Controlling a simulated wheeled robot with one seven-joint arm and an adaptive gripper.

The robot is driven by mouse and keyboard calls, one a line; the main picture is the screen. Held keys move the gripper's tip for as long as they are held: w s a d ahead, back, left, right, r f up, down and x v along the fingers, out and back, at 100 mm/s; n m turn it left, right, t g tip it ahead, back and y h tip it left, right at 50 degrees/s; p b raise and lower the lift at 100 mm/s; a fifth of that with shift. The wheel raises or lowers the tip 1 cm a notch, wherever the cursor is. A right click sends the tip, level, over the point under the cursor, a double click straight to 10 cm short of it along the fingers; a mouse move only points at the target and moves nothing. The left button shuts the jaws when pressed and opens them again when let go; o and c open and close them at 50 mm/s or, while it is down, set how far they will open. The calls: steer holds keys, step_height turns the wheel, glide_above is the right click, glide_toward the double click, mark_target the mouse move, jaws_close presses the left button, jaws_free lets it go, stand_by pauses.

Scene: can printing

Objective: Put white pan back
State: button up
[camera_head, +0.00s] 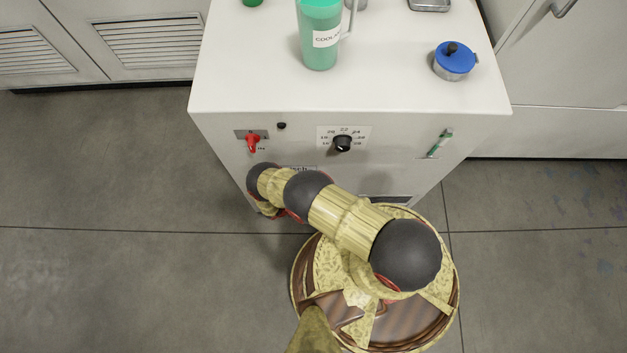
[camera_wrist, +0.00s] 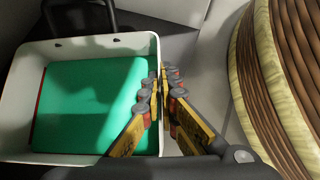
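The white pan (camera_wrist: 90,46) fills the left of the wrist view. It is a rectangular, open tray with a green block or liquid (camera_wrist: 90,105) inside. My gripper (camera_wrist: 164,82) is at the pan's right wall, with one finger inside and the other outside. The fingers are close together and look closed on that wall. In the head view my arm reaches down to the front of the white cabinet (camera_head: 350,90); the gripper and the pan are hidden there.
On the cabinet top stand a green coolant jug (camera_head: 318,45) and a metal pot with a blue lid (camera_head: 455,62). The front has a red switch (camera_head: 253,142) and a black dial (camera_head: 342,143). Grey floor (camera_head: 120,200) is clear at left. My round base is close on the right.

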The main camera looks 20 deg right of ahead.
steer(key=shift+o, duration=1.2)
steer(key=shift+o, duration=1.4)
steer(key=shift+r, duration=0.15)
